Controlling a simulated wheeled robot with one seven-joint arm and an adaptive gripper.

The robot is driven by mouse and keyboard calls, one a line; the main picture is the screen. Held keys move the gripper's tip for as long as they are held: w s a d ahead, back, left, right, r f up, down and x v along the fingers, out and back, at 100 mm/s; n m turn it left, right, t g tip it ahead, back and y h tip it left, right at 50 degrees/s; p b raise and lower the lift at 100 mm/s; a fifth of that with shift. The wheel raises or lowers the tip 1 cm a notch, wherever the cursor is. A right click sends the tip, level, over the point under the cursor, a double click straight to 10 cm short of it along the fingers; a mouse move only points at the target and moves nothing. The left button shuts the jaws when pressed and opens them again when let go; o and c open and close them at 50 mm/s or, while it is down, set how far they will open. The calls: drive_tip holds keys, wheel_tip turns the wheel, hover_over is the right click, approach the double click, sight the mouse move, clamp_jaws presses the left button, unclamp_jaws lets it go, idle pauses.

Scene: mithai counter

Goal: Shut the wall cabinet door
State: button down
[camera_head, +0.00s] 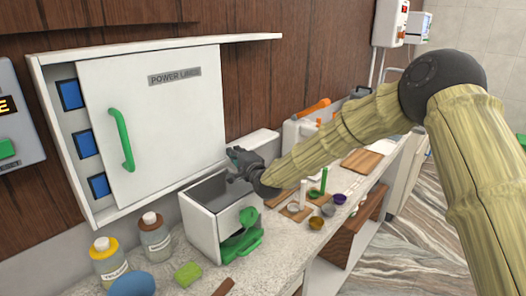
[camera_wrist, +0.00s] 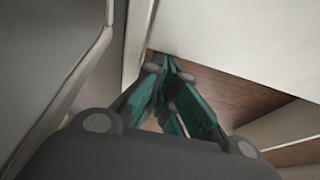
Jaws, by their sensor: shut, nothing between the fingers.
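The white wall cabinet (camera_head: 45,95) hangs on the brown panelled wall at the left. Its white door (camera_head: 175,115) has a green handle (camera_head: 122,140) near its left edge and a "POWER LINES" label. The door stands partly open: a gap at the left shows several blue squares (camera_head: 85,144) inside. My gripper (camera_head: 236,168) is shut and empty, near the door's lower right corner and above the white bin. I cannot tell whether it touches the door. The wrist view shows the closed green-and-dark fingers (camera_wrist: 172,72) beside white panels; which panels is unclear.
An open-topped white bin (camera_head: 202,222) with green parts stands on the counter (camera_head: 290,250) below the gripper. Small bowls (camera_head: 316,223) and boards lie at the right.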

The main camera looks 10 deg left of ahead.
sight(218, 157)
drive_tip(key=s+a, duration=0.1)
drive_tip(key=s+a+b, duration=0.1)
drive_tip(key=s, duration=0.1)
drive_tip(key=s+a, duration=0.1)
drive_tip(key=s, duration=0.1)
drive_tip(key=shift+s+a, duration=0.15)
drive_tip(key=shift+s, duration=0.1)
drive_tip(key=shift+s+f, duration=0.1)
drive_tip(key=shift+s, duration=0.05)
